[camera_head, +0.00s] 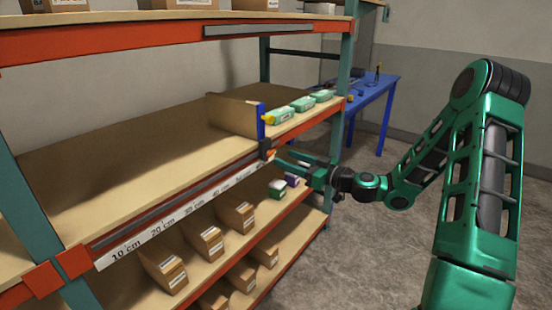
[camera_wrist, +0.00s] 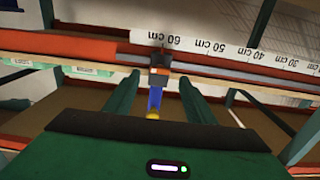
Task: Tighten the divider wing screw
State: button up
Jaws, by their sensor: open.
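The divider (camera_head: 233,114) is a tan panel with a blue front upright (camera_head: 261,121), standing on the middle shelf near its right end. A dark clamp (camera_wrist: 160,60) holds the foot of the upright on the grey front rail, near the 60 cm mark. The orange wing screw (camera_head: 270,154) sits at this clamp; its wing angle is too small to tell. A yellow piece (camera_head: 268,119) tops the upright and also shows in the wrist view (camera_wrist: 152,115). My gripper (camera_head: 281,160) is open and empty in front of the clamp. In the wrist view its fingers (camera_wrist: 158,76) lie either side of the upright and clamp, apart from them.
A scale strip (camera_head: 185,213) runs along the middle shelf's front. Green-and-white boxes (camera_head: 301,104) stand right of the divider. Cardboard boxes (camera_head: 208,242) fill the lower shelves. A blue table (camera_head: 376,92) stands behind. The shelf left of the divider is bare.

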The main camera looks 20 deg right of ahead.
aim_at(273, 154)
jog(key=shift+x, duration=2.4)
jog(key=c, duration=1.1)
jog(key=shift+o, duration=0.3)
jog(key=shift+a, duration=0.2)
jog(key=shift+d, duration=0.15)
jog(key=shift+c, duration=0.2)
